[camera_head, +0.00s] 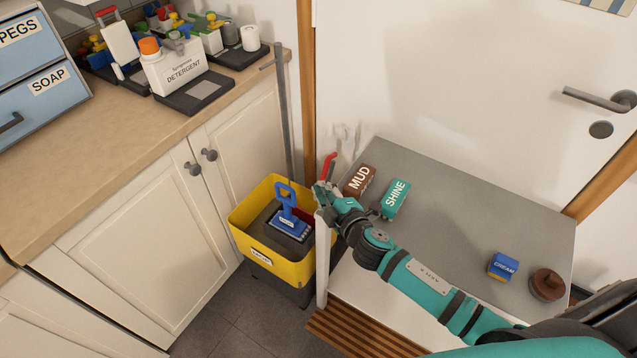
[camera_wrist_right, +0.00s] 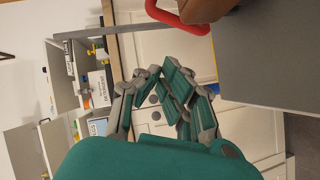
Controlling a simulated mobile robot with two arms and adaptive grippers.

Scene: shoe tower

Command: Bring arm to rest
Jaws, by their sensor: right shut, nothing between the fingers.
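My right arm (camera_head: 425,285) reaches in from the lower right across the grey-topped table (camera_head: 455,215). Its gripper (camera_head: 322,190) is shut and empty at the table's left edge, beside the yellow crate (camera_head: 245,238). In the wrist view the gripper's fingers (camera_wrist_right: 165,82) show in front of the cabinets with nothing between them. A brown brush marked MUD (camera_head: 359,181), with a red handle, lies close to the gripper. Its red handle also shows at the top of the wrist view (camera_wrist_right: 180,18). My left gripper is out of view.
A green SHINE box (camera_head: 396,198) is near the forearm. A blue CREAM box (camera_head: 503,265) and a brown round jar (camera_head: 546,285) stand at the table's right. A blue-handled brush (camera_head: 287,212) is in the crate. A detergent bottle (camera_head: 173,68) stands on the counter.

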